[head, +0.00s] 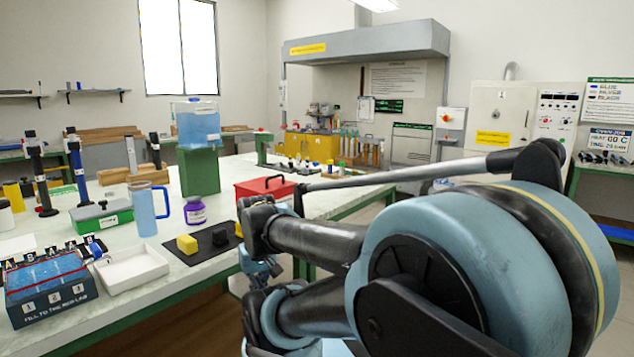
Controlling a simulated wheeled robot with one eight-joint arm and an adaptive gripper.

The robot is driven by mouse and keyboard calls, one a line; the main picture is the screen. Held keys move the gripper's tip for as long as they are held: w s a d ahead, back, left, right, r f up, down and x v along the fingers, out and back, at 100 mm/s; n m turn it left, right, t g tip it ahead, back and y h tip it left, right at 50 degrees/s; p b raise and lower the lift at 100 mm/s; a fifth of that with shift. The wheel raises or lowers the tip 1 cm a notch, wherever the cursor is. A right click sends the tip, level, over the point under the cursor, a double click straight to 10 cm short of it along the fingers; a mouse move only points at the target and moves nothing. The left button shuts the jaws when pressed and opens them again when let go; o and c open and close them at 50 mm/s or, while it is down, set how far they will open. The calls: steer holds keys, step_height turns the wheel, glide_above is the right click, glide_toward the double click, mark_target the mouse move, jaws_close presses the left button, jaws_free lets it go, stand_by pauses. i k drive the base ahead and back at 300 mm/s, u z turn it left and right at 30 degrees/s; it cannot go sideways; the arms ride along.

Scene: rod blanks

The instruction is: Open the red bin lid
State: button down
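The red bin (247,191) is a red box with a dark handle on top. It stands on the white-topped table, right of the green block under the blue water tank. Its lid looks closed. The front right part of the bin is hidden behind my arm. My arm fills the right and lower middle of the head view, with its joints in front of the table's near right edge. I cannot make out the gripper's fingers; they are out of sight. No contact between my arm and the bin can be made out.
On the table (318,204) stand a blue mug (145,210), a purple jar (195,211), a dark mat (183,251) with yellow and black blocks, a white tray (133,271) and a blue box (48,290). The water tank (198,125) stands close left of the bin.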

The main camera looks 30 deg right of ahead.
mark_target(267, 184)
steer(key=z, duration=1.8)
steer(key=k, duration=1.65)
steer(key=u, duration=0.85)
steer(key=i, duration=1)
steer(key=z, duration=0.05)
